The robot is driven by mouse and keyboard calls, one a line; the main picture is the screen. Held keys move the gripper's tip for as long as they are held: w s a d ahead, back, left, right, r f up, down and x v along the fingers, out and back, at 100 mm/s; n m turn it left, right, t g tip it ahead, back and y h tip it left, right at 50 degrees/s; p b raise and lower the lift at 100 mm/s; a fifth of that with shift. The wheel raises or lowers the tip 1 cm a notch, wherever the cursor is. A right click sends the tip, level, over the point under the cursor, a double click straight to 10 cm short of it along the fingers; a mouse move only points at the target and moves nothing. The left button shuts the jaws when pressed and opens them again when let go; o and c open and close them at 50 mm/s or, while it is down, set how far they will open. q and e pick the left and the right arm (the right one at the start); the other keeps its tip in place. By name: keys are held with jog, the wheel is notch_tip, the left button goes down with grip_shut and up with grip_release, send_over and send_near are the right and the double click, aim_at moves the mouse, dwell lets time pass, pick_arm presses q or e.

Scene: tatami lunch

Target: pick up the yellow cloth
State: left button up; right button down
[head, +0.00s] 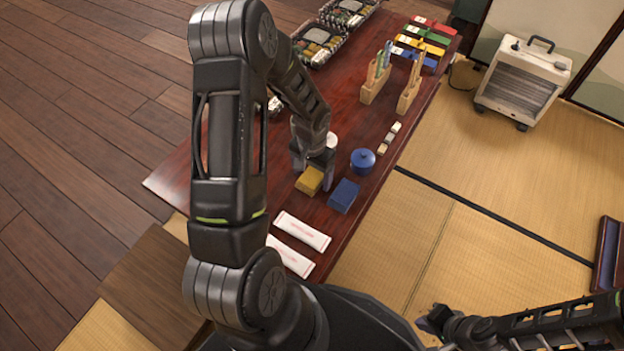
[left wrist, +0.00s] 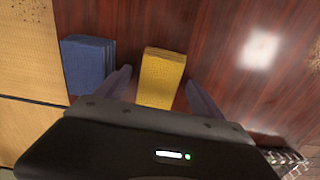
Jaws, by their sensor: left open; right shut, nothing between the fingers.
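The yellow cloth (head: 310,181) is a small folded block lying on the dark red wooden table, just in front of my left gripper (head: 314,172) in the head view. In the left wrist view the yellow cloth (left wrist: 161,77) lies between the two open fingers (left wrist: 158,88), with bare table on either side of it. I cannot tell how high the fingertips are above the table. My right gripper (head: 432,320) is shut and empty, low at the bottom right of the head view, away from the table.
A folded blue cloth (head: 344,195) lies close to the right of the yellow one. A blue lidded pot (head: 363,161) stands behind it. White wrapped packets (head: 302,231) lie nearer me. Wooden stands (head: 376,84) and bento boxes (head: 318,45) are farther back. A heater (head: 522,80) stands on the tatami.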

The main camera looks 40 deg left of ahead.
pick_arm(q)
jog(key=shift+c, duration=0.5)
jog(key=c, duration=1.3)
